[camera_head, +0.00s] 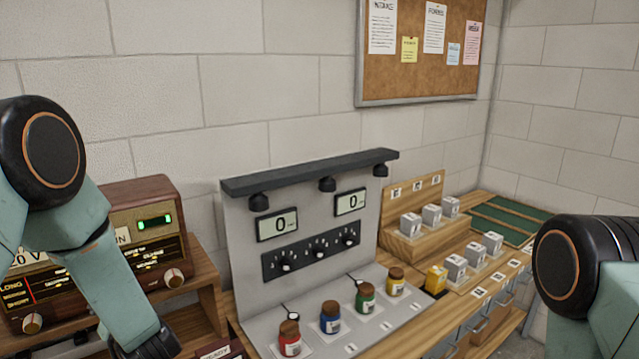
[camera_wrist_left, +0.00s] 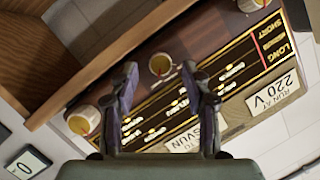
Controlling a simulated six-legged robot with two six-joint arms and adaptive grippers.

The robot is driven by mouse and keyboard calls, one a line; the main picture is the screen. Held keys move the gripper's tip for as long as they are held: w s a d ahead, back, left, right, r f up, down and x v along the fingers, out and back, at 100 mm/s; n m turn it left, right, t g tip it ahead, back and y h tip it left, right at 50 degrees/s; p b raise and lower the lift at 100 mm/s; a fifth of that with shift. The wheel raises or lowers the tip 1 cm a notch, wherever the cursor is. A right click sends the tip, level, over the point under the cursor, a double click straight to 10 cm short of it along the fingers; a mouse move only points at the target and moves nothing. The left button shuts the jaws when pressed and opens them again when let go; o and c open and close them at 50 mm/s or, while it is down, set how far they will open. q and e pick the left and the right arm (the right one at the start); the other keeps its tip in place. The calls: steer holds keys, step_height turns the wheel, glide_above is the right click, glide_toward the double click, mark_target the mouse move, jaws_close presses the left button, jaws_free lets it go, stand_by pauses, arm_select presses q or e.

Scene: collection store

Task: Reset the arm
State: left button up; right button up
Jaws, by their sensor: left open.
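My left arm (camera_head: 112,262) comes in from the left in the head view, bent and reaching down in front of an old wooden radio (camera_head: 120,202); its gripper is cut off at the bottom edge. In the left wrist view my left gripper (camera_wrist_left: 165,84) is open, with its two fingers apart and nothing between them. The radio's dial face and knobs (camera_wrist_left: 160,65) show upside down behind the fingers; I cannot tell the gap to them. My right arm (camera_head: 590,275) shows at the right edge of the head view; its gripper is out of the picture.
A grey panel (camera_head: 240,226) with two displays stands mid-bench, with red, blue, green (camera_head: 364,299) and yellow jars in front. A corkboard hangs above.

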arm_select(q)
steer(key=shift+x, duration=0.8)
steer(key=shift+s+d+r, duration=0.1)
steer(key=shift+s+d, duration=0.05)
steer(key=shift+d, duration=0.1)
